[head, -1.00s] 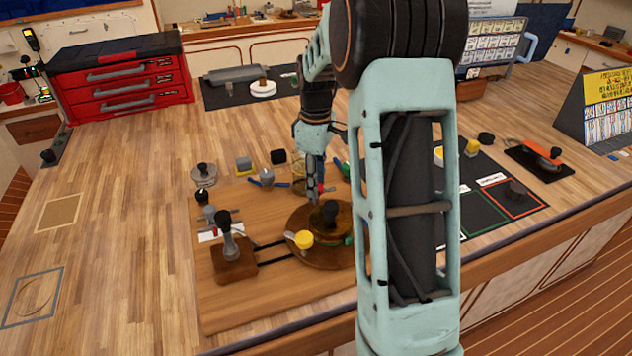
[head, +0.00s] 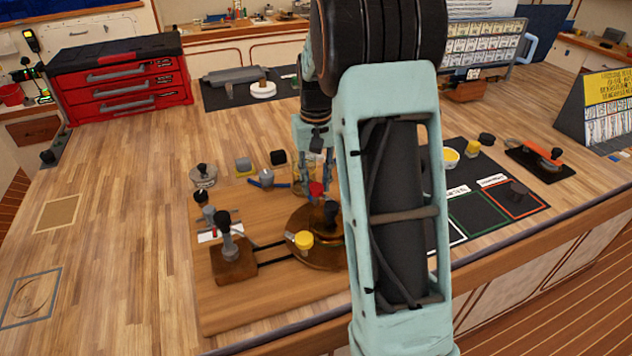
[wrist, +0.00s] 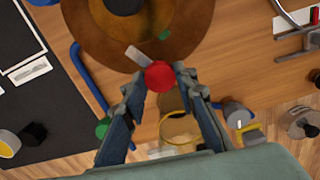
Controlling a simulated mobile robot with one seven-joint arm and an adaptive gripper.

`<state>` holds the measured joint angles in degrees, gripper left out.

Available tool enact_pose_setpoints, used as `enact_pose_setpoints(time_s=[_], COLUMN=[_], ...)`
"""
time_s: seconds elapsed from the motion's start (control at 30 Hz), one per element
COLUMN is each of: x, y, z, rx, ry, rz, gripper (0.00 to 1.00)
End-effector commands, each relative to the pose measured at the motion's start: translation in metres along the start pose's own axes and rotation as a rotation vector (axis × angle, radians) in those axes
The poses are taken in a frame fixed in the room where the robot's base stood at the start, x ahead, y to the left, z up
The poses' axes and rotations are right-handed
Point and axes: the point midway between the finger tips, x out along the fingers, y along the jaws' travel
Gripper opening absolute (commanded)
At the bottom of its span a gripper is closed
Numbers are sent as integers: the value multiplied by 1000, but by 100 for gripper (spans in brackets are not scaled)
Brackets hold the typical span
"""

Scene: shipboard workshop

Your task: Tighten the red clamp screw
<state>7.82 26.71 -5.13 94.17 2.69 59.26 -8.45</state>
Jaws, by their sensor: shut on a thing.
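The red clamp screw (wrist: 160,77) shows as a round red knob with a pale metal piece beside it, at the near edge of a round brown disc (wrist: 95,35) in the wrist view. My gripper (wrist: 159,75) has one fingertip on each side of the red knob and is shut on it. In the head view the red knob (head: 316,189) shows small below my gripper (head: 312,172), just behind the disc (head: 300,222). My arm hides the disc's right side. The knob's underside and thread are hidden.
A blue bar (wrist: 88,82) and a clear ringed container (wrist: 178,128) are close to my fingers. The board's front left is clear.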

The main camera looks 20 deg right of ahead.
Motion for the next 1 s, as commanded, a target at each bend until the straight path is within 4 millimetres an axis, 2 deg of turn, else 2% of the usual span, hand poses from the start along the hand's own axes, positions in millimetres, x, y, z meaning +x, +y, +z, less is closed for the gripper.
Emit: enact_pose_setpoints(time_s=[0.5, 1.0], x=[-1, -1], y=[0, 0], z=[-1, -1], rx=[413, 549], ry=[2, 3], rz=[0, 0], gripper=[2, 2])
